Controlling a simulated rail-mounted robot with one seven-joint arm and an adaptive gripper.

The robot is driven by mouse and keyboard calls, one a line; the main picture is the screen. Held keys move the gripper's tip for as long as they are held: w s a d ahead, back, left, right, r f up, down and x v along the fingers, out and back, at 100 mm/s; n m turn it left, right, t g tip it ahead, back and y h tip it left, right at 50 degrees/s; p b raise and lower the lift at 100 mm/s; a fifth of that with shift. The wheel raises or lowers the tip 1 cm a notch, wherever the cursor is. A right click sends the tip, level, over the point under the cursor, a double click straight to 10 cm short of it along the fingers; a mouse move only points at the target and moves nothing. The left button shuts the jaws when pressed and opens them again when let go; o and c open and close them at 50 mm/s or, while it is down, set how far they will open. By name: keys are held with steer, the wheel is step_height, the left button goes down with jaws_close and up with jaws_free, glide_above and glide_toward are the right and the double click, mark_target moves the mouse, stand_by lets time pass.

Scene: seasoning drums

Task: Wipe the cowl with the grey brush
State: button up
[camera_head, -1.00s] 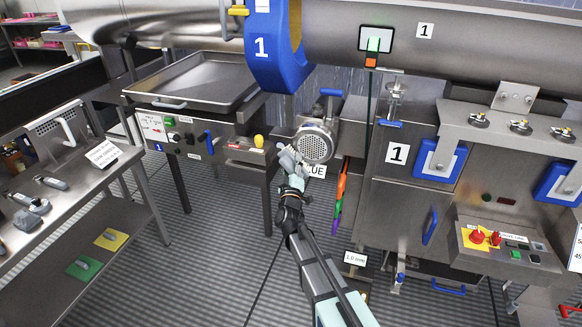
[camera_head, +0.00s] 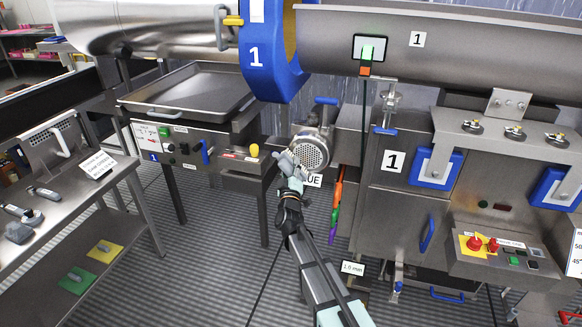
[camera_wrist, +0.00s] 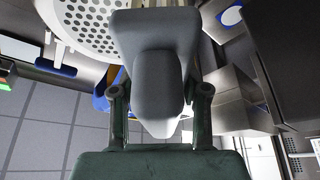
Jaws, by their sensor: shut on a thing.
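The cowl (camera_head: 312,153) is a round, pale, perforated cover on the end of a motor, right of the tray table. In the wrist view the cowl (camera_wrist: 88,22) fills the upper left, its holes showing clearly. My gripper (camera_head: 288,174) is at the cowl's left edge and is shut on the grey brush (camera_head: 281,159). In the wrist view my gripper (camera_wrist: 160,98) has a finger on either side of the brush (camera_wrist: 155,28), a grey block with a rounded grip. The brush overlaps the cowl's edge in that view. I cannot tell whether they touch.
A steel table (camera_head: 97,205) at the left carries grey tools (camera_head: 20,232). Its lower shelf holds a green card (camera_head: 76,279) and a yellow card (camera_head: 105,251). A large blue-ringed drum (camera_head: 258,55) hangs above. Orange, green and purple handles hang right of my arm.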

mark_target(304, 156)
steer(key=shift+w+d, duration=0.2)
steer(key=shift+w, duration=0.85)
stand_by(0.4)
steer(key=shift+s+d+b, duration=0.25)
steer(key=shift+d+b, duration=0.15)
steer(key=shift+d, duration=0.45)
steer(key=shift+s+d+b, duration=0.2)
steer(key=shift+d+b, duration=0.15)
steer(key=shift+d, duration=0.75)
steer(key=shift+w, duration=0.1)
steer(key=shift+w+a+r+p, duration=0.1)
steer(key=shift+w+a+p, duration=0.1)
steer(key=shift+a+p, duration=0.3)
steer(key=shift+w+a+r+p, duration=0.15)
steer(key=shift+a+p, duration=0.1)
steer(key=shift+a, duration=0.35)
steer(key=shift+w+a+f+p, duration=0.1)
steer(key=shift+w+a+p, duration=0.1)
steer(key=shift+a, duration=0.25)
steer(key=shift+w+a+f+p, duration=0.1)
steer(key=shift+a+p, duration=0.1)
steer(key=shift+a, duration=0.2)
steer(key=shift+c, duration=0.4)
steer(key=shift+s, duration=0.2)
